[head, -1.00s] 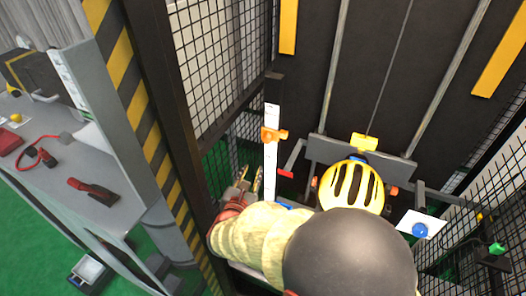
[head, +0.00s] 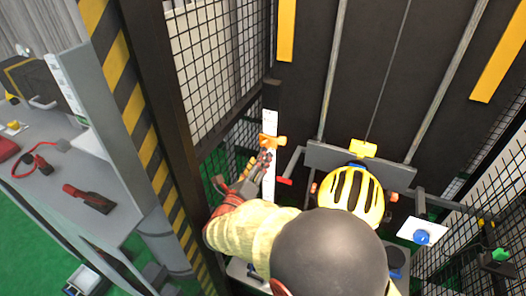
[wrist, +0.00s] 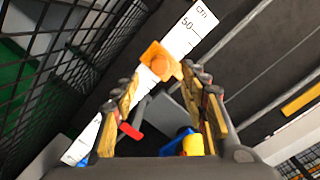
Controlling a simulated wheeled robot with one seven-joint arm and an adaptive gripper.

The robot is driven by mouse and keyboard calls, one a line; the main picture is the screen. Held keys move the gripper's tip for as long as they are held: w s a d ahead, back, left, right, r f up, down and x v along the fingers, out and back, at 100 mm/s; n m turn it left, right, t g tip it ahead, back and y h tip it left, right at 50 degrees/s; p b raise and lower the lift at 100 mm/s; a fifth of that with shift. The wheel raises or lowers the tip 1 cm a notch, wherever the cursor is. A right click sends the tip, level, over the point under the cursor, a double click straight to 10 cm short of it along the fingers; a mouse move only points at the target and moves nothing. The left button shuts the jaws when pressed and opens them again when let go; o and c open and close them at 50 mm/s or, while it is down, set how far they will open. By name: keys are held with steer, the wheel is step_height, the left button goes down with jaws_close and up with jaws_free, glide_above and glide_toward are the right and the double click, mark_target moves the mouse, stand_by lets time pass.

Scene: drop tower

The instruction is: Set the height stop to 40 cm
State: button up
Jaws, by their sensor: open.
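The height stop is an orange slider with a knob (wrist: 160,64) on a white upright scale (wrist: 190,32) marked "cm", with 50 readable near its top. In the head view the orange stop (head: 271,142) sits on the upper part of the white scale (head: 269,185). My gripper (head: 265,160) is just below the stop in the head view. In the wrist view my gripper (wrist: 165,95) is open, its fingers on both sides of the scale, with the stop just beyond the fingertips. I cannot tell whether they touch. The stop's exact reading is unclear.
A red lever (head: 284,181) is close to the scale. Wire mesh (head: 230,70) stands at left. A blue button on a white plate (head: 422,237) is at right.

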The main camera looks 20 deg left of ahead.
mark_target(266, 144)
steer(key=shift+w+d+b, duration=0.2)
steer(key=shift+w+b, duration=0.15)
steer(key=shift+w, duration=2.35)
steer(key=c, duration=0.3)
steer(key=c, duration=0.7)
jaws_close()
